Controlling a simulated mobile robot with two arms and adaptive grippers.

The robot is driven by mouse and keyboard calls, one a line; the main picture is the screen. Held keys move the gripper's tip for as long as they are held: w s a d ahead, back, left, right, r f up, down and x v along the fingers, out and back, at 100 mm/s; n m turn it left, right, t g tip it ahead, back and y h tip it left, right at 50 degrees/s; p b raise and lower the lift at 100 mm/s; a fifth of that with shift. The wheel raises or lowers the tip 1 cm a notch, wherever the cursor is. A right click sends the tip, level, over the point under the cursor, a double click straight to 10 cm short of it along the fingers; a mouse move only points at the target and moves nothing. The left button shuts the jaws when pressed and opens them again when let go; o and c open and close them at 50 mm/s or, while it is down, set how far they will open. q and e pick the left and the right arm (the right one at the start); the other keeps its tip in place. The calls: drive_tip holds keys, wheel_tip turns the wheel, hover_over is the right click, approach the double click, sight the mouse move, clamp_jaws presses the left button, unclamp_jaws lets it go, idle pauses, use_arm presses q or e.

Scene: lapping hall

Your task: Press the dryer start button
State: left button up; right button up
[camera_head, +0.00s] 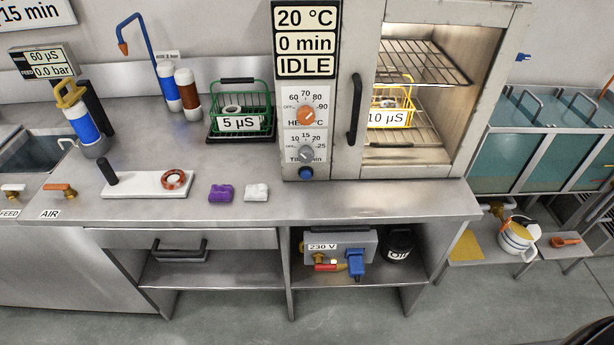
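The dryer (340,35) stands on the steel bench, right of centre. Its display (306,40) reads 20 °C, 0 min and IDLE. Below it are an orange heat dial (306,116) and a grey timer dial (306,154). A round blue button (306,173) sits under the timer dial, at the bottom of the control panel; it is the only button I see there. A black handle (354,108) is on the front beside the lit chamber. A yellow basket (408,100) labelled 10 µS is on a rack inside. Neither gripper is in view.
A green basket (240,105) labelled 5 µS stands left of the dryer. Purple (221,193) and white (256,192) blocks lie near the bench's front edge. The bench (350,202) is clear before the dryer. Teal-coloured tanks (505,155) stand at right.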

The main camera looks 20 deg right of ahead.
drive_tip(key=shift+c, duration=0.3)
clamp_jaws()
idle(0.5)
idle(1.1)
